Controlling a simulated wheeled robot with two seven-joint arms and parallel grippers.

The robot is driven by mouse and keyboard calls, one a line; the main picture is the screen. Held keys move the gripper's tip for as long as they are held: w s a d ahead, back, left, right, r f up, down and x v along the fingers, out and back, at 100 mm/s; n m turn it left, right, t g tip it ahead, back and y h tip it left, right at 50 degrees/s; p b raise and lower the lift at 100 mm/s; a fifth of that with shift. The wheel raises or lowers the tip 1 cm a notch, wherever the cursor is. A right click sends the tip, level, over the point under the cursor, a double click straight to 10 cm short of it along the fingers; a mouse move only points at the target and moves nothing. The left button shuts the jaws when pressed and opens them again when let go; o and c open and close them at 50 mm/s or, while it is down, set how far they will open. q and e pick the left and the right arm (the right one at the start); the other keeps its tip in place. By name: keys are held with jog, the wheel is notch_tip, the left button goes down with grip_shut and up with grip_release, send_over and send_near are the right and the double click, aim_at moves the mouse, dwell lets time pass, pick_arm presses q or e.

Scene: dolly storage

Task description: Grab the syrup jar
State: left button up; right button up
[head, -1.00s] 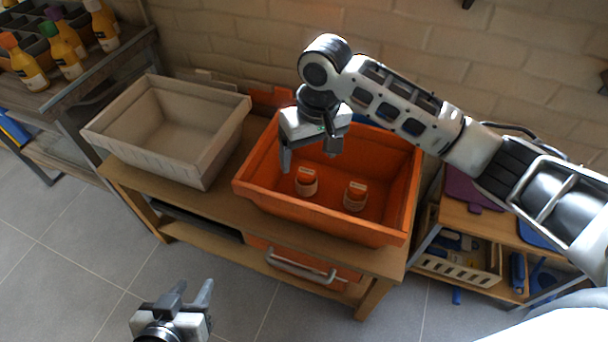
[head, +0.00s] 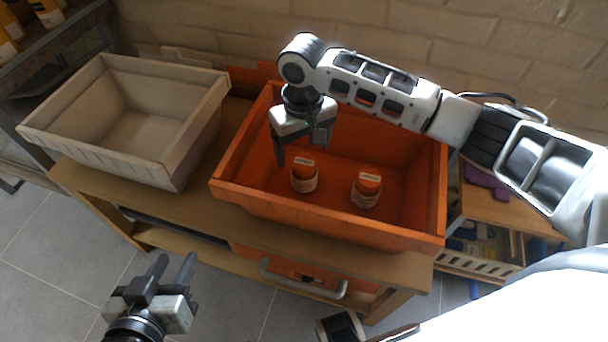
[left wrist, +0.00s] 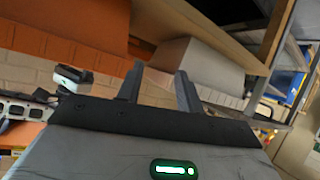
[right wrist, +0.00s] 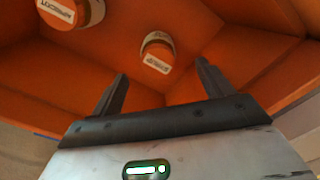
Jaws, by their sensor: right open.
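Two small jars with orange lids and white labels stand in the orange crate (head: 328,220). The left jar (head: 304,177) is close below and right of my right gripper (head: 300,150); the right jar (head: 366,190) is further off. In the right wrist view one jar (right wrist: 157,52) is ahead of the open fingers (right wrist: 160,85) and the other jar (right wrist: 72,12) is at the top left. My right gripper is open and empty over the crate. My left gripper (head: 174,270) is open and empty in front of the bench.
An empty beige crate (head: 68,137) stands left of the orange crate on a wooden bench (head: 240,225). The orange crate's walls surround the jars. A shelf with bottles is at the upper left, and a low shelf with a white basket (head: 478,264) is at right.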

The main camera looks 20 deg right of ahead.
aim_at(304, 161)
notch_tip(304, 161, down, 3)
jog(key=shift+r, duration=0.1)
jog(key=f+b, duration=0.1)
jog(key=f, duration=0.1)
jog(key=f+b, duration=0.1)
jog(key=f, duration=0.1)
jog(key=shift+w+d+f, duration=0.2)
jog(key=shift+f, duration=0.65)
jog(key=c, duration=1.2)
pick_arm(q)
jog(key=shift+g, duration=0.4)
jog(key=f, duration=0.2)
jog(key=d+f, duration=0.1)
jog(key=f, duration=0.1)
jog(key=shift+w+f, duration=0.1)
jog(key=shift+w, duration=0.15)
pick_arm(e)
jog(key=shift+c, duration=0.4)
jog(key=shift+r, duration=0.1)
